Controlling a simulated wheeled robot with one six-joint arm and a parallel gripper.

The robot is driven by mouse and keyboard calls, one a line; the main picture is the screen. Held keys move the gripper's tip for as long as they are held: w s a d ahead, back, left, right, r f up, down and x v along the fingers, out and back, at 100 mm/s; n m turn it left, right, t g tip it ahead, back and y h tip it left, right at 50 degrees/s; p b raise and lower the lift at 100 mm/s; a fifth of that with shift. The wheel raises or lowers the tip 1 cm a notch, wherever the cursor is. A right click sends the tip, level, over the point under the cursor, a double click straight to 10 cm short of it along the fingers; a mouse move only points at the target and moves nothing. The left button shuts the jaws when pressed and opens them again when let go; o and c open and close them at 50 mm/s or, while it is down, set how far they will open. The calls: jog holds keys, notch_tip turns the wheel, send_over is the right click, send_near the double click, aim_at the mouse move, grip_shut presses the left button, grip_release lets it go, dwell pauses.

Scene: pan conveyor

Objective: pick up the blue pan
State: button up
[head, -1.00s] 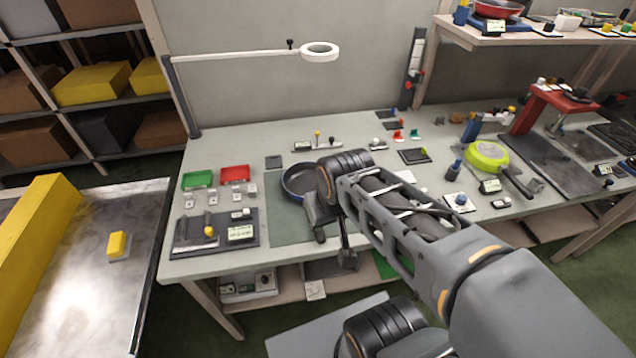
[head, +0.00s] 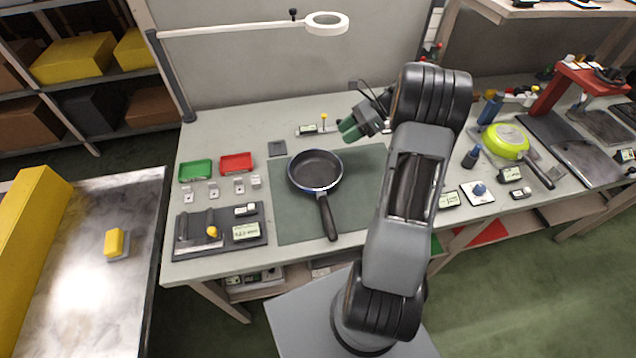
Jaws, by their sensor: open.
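The blue pan (head: 315,171) lies flat on the green mat (head: 289,222) on the workbench in the head view. It has a dark inside, a blue rim and a black handle (head: 327,217) that points toward the front edge. My gripper (head: 346,130) is open and empty, with green-tipped fingers. It is raised to the right of and behind the pan, apart from it. The whole pan shows, with nothing in front of it.
A lime-green pan (head: 507,141) lies farther right on the bench. Green (head: 196,170) and red (head: 236,162) trays and a dark fixture board (head: 221,232) stand left of the mat. A lamp arm (head: 235,30) reaches over the back. A metal conveyor (head: 92,250) is at the left.

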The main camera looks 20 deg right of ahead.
aim_at(309, 153)
jog(key=d+f+m, duration=0.1)
jog(key=d, duration=0.1)
jog(key=d+f+m+t+y, duration=0.1)
jog(key=d+m, duration=0.1)
jog(key=w+d+f+m+t+y, duration=0.1)
jog(key=d+f, duration=0.1)
jog(key=shift+w+a+f+m, duration=0.1)
jog(key=shift+a+f+m, duration=0.1)
jog(key=shift+m, duration=0.1)
jog(key=x, duration=0.4)
jog(key=p+x, duration=0.1)
jog(key=x, duration=0.3)
jog(key=p+x, duration=0.1)
jog(key=x, duration=0.3)
jog(key=shift+w+a+r, duration=0.15)
jog(key=shift+w+a, duration=0.05)
jog(key=shift+a, duration=0.15)
grip_shut()
